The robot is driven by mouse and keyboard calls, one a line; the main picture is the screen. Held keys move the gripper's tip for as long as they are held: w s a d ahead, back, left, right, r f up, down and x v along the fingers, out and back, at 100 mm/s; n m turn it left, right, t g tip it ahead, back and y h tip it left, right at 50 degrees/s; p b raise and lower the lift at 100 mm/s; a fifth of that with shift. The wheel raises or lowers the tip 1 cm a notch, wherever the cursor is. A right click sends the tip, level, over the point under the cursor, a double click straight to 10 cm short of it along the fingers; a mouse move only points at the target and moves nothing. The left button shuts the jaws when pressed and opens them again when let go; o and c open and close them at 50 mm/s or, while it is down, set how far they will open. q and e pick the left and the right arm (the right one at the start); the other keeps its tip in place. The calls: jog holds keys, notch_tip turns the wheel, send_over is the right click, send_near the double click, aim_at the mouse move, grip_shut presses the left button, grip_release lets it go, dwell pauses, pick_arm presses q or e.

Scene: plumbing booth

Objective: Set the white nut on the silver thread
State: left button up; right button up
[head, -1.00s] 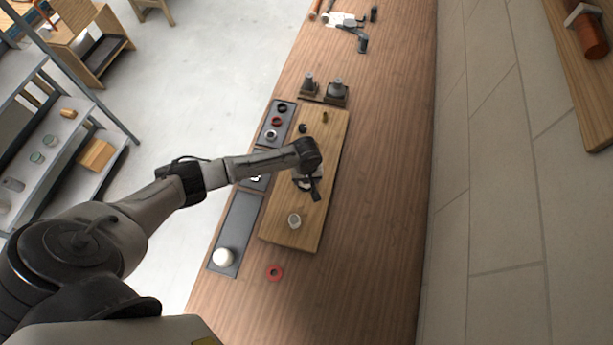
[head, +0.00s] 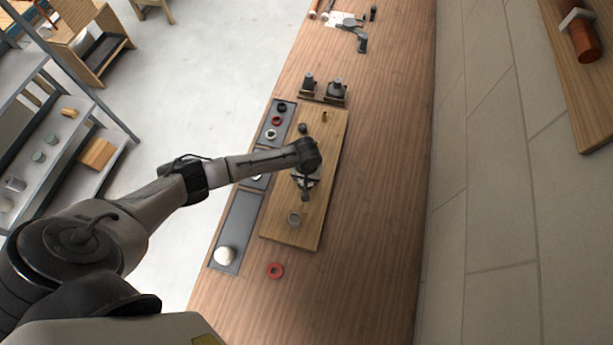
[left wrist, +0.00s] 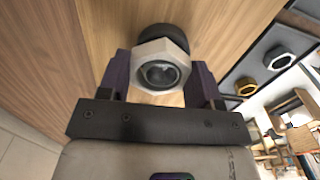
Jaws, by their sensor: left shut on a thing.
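The white hex nut (left wrist: 161,66) is between the two fingers of my left gripper (left wrist: 158,82) in the left wrist view, and the gripper is shut on it. A dark round part (left wrist: 164,33) shows just behind the nut. A grey, shiny round surface fills the nut's hole; I cannot tell whether this is the silver thread or whether the nut touches it. In the head view my left gripper (head: 306,190) is over the wooden board (head: 325,160), and the wrist hides much of what is under it. My right gripper is not in view.
A brass fitting (head: 324,117) stands at the back. The right bench side is clear.

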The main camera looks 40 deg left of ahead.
pick_arm(q)
jog(key=o, duration=1.2)
jog(key=shift+r+p, duration=0.65)
jog(key=shift+p, duration=0.1)
notch_tip(320, 180, up, 4)
jog(key=p, duration=0.4)
jog(key=shift+f, duration=0.1)
